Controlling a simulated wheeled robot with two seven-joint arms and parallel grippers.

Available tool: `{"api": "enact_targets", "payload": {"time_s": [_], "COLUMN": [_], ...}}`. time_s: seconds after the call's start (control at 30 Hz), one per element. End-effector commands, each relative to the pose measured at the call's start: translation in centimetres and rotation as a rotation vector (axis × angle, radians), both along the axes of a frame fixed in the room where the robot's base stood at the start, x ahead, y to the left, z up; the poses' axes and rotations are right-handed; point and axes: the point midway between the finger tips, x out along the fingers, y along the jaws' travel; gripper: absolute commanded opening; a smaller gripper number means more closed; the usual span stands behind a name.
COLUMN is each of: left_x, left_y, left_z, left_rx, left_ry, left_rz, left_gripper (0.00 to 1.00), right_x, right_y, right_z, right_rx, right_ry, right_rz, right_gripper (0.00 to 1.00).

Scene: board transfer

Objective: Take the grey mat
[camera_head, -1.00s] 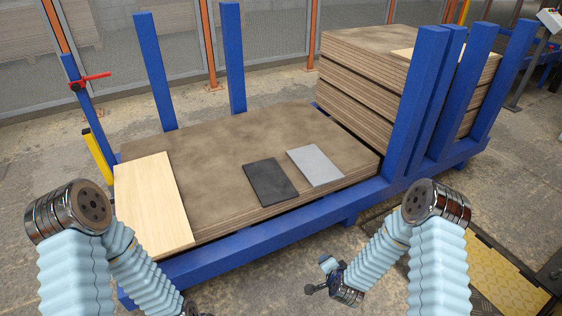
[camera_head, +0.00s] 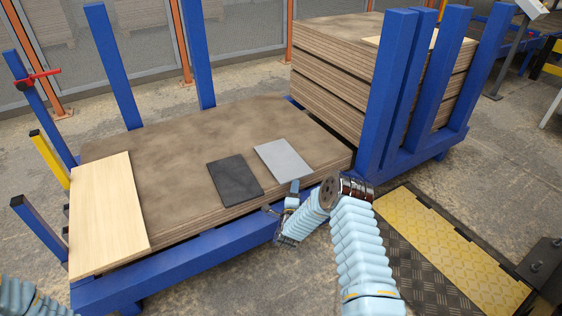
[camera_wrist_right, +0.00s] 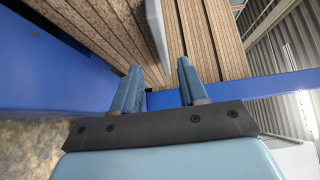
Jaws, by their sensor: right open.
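The grey mat (camera_head: 283,159) lies flat near the front edge of the low board stack (camera_head: 190,140), at its right part. In the right wrist view the pale edge of the grey mat (camera_wrist_right: 157,32) shows beyond the fingers. My right gripper (camera_head: 281,199) is open and empty, just in front of the stack's front edge and below the mat in the picture; it is apart from the mat. Its two fingers also show in the wrist view (camera_wrist_right: 159,86). My left gripper is out of view; only part of the left arm shows at the lower left corner.
A black mat (camera_head: 235,180) lies just left of the grey mat. A pale wood board (camera_head: 108,213) lies at the stack's left end. Blue posts (camera_head: 383,95) and a taller board stack (camera_head: 325,75) stand to the right. A blue frame rail (camera_head: 180,265) runs along the front.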

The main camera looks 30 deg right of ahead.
Motion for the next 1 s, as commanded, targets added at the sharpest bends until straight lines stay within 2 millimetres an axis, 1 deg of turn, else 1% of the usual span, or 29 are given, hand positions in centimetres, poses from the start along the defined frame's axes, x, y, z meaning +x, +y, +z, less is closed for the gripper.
{"api": "enact_targets", "payload": {"time_s": [0.17,0.3,0.4,0.5,0.67,0.7,0.77,0.93,0.97,1.0], "left_x": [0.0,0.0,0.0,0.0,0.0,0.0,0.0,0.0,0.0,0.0], "left_y": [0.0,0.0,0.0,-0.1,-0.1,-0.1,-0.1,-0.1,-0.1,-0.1], "left_z": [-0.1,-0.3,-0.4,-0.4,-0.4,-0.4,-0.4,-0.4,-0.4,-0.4], "left_rx": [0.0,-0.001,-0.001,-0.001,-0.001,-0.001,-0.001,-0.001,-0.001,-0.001], "left_ry": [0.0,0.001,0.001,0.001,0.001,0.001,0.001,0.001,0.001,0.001], "left_rz": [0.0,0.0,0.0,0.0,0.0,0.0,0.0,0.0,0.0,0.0], "left_gripper": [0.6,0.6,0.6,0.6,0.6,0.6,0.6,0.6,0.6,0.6], "right_x": [1.2,3.0,4.0,4.4,4.3,4.3,4.3,4.3,4.3,4.3], "right_y": [-1.1,-2.7,-3.4,-3.7,-3.6,-3.6,-3.6,-3.6,-3.6,-3.6], "right_z": [0.2,0.3,0.3,0.3,0.4,0.4,0.4,0.4,0.4,0.3], "right_rx": [-0.003,-0.002,-0.001,-0.002,-0.001,-0.001,-0.001,-0.001,-0.001,-0.001], "right_ry": [-0.002,-0.001,0.0,0.001,0.002,0.002,0.002,0.002,0.002,0.002], "right_rz": [-0.001,0.0,0.0,0.001,0.001,0.001,0.001,0.001,0.001,0.001], "right_gripper": [0.43,0.43,0.43,0.43,0.43,0.4,0.3,0.04,0.0,0.0]}}
